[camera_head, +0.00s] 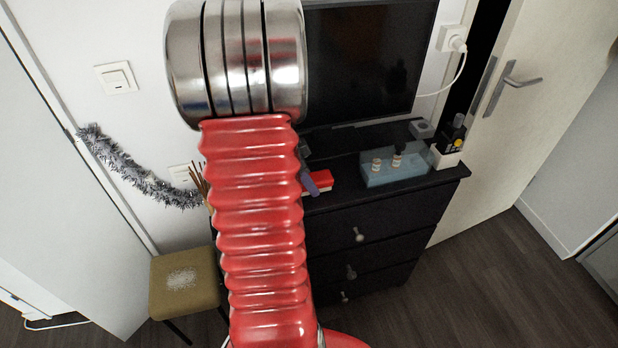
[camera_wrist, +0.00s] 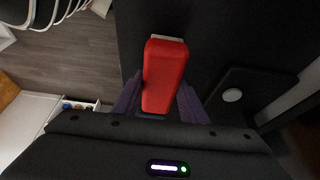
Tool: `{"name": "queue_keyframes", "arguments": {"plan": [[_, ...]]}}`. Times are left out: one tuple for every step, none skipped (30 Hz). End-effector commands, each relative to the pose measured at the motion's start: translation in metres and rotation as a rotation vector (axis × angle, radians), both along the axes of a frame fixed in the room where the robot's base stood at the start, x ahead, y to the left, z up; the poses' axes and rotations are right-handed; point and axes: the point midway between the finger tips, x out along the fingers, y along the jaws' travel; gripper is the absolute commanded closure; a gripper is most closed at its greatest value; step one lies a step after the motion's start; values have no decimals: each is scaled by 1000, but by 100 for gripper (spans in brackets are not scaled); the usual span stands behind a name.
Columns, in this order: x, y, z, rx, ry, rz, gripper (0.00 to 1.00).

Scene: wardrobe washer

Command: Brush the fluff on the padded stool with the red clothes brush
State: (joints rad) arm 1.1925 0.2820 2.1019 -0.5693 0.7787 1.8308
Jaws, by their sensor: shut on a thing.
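The red clothes brush (camera_wrist: 165,75) is between the two purple fingers of my gripper (camera_wrist: 160,98), which is shut on it. A pale strip shows at the brush's far end. In the head view the brush (camera_head: 320,181) is at the left part of the dark dresser's top, and my gripper (camera_head: 309,184) is mostly hidden behind my red arm. I cannot tell whether the brush touches the dresser. The padded stool (camera_head: 205,296), olive-brown, stands at the lower left, apart from the gripper. White fluff (camera_head: 181,279) lies in a patch on its seat.
The dark dresser (camera_head: 395,232) carries a blue box (camera_head: 395,168), a dark bottle (camera_head: 451,138) and a large black screen (camera_head: 365,65). Reed sticks (camera_head: 200,184) and a silver tinsel garland (camera_head: 135,172) are near the wall above the stool. The floor at right is clear.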

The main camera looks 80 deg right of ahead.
Motion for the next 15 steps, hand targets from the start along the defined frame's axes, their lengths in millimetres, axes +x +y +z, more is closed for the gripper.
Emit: {"name": "queue_keyframes", "arguments": {"plan": [[0,0,-2,1,1,1,79],[0,0,-3,1,1,1,79],[0,0,-4,1,1,1,79],[0,0,-5,1,1,1,79],[0,0,-6,1,1,1,79],[0,0,-8,1,1,1,79],[0,0,-7,0,0,0,59],[0,0,-7,0,0,0,57],[0,0,-7,0,0,0,54],[0,0,-7,0,0,0,52],[0,0,-7,0,0,0,50],[0,0,-7,0,0,0,47],[0,0,-7,0,0,0,45],[0,0,-7,0,0,0,43],[0,0,-7,0,0,0,40]]}}
